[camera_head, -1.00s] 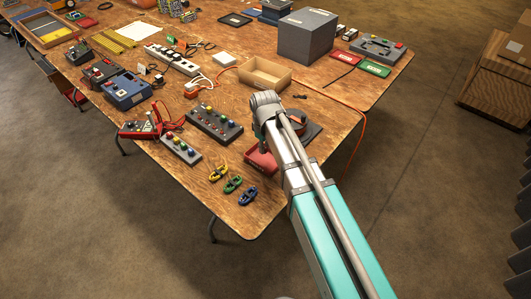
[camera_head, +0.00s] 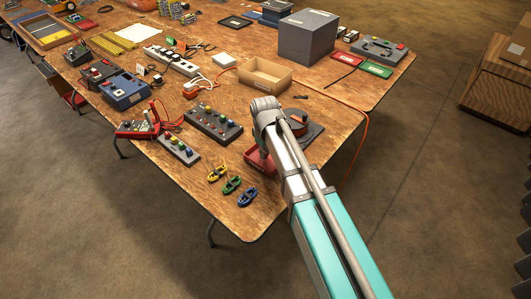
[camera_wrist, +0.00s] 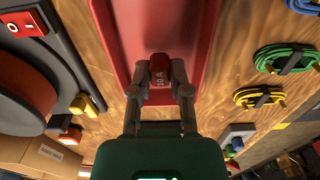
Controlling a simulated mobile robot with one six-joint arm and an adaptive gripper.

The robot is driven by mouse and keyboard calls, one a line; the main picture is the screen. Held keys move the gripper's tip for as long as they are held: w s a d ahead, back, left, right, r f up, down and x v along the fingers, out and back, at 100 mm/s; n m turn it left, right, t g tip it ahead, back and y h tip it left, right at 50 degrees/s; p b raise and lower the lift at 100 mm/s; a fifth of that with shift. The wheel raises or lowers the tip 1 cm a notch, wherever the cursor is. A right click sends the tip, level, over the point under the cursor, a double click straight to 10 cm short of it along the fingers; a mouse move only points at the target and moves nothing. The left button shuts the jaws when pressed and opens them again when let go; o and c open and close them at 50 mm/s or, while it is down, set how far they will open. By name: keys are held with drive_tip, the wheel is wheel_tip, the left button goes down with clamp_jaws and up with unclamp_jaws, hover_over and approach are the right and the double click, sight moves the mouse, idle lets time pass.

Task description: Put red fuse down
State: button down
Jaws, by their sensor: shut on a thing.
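In the wrist view my gripper (camera_wrist: 160,88) is shut on the red fuse (camera_wrist: 159,70), a small red block marked "10 A". The fuse shows between the two fingertips, over the near part of a red tray (camera_wrist: 118,30). I cannot tell whether the fuse touches the tray floor. In the head view the red tray (camera_head: 258,164) lies near the front right edge of the table, partly hidden by my arm. My gripper and the fuse are hidden behind the arm there.
Yellow, green and blue cable bundles (camera_head: 232,184) lie left of the tray. A dark device with an orange-red disc (camera_head: 298,128) stands right behind it, with a red switch (camera_wrist: 22,24) beside it. An open cardboard box (camera_head: 264,76) is farther back. An orange cable (camera_head: 365,120) hangs over the right edge.

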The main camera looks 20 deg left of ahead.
sight(266, 152)
drive_tip(key=shift+f+b, duration=0.6)
drive_tip(key=shift+b, duration=0.05)
drive_tip(key=c, duration=0.6)
unclamp_jaws()
drive_tip(key=shift+r, duration=0.1)
wheel_tip(266, 152, up, 13)
drive_tip(key=p, duration=1.3)
drive_tip(key=shift+d, duration=0.15)
idle(0.6)
